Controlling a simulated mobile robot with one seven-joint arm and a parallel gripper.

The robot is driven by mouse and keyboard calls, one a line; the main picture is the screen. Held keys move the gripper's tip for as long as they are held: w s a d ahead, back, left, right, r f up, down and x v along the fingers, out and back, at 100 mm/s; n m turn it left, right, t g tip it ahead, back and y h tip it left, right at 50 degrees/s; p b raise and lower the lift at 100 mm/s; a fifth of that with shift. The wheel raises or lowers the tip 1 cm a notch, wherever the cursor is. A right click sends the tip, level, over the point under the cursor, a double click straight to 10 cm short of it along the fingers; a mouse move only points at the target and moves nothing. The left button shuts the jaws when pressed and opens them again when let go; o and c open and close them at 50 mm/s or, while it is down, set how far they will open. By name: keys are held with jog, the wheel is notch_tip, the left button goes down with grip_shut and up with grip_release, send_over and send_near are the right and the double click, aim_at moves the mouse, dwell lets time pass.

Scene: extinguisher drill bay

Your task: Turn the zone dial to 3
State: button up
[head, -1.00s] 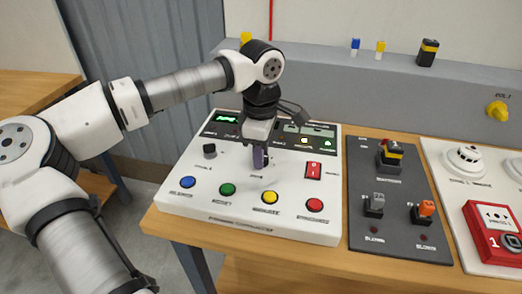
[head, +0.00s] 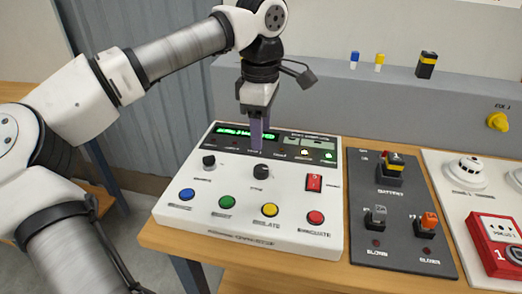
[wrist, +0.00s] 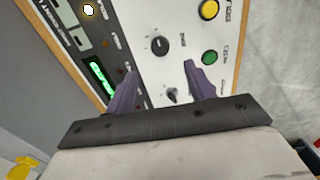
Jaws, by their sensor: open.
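The white control panel (head: 240,225) has two black dials. The middle dial (head: 260,172) also shows in the wrist view (wrist: 159,45), round with a pale pointer mark. The left dial (head: 209,162) shows in the wrist view (wrist: 172,96) as a small pointed knob, partly between my fingers. The labels are too blurred to tell surely which is the zone dial. My gripper (head: 257,150) is open and empty, pointing down above the panel, just behind the middle dial in the head view. In the wrist view its purple fingertips (wrist: 161,70) are apart, with neither dial gripped.
Blue, green, yellow and red buttons line the panel's front. A red rocker switch (head: 314,183) stands right of the middle dial, and a lit green display (head: 246,133) is at the back. A dark switch board (head: 395,225) lies to the right. A grey ledge (head: 330,98) runs behind.

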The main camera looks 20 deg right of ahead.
jog(key=shift+r, duration=2.1)
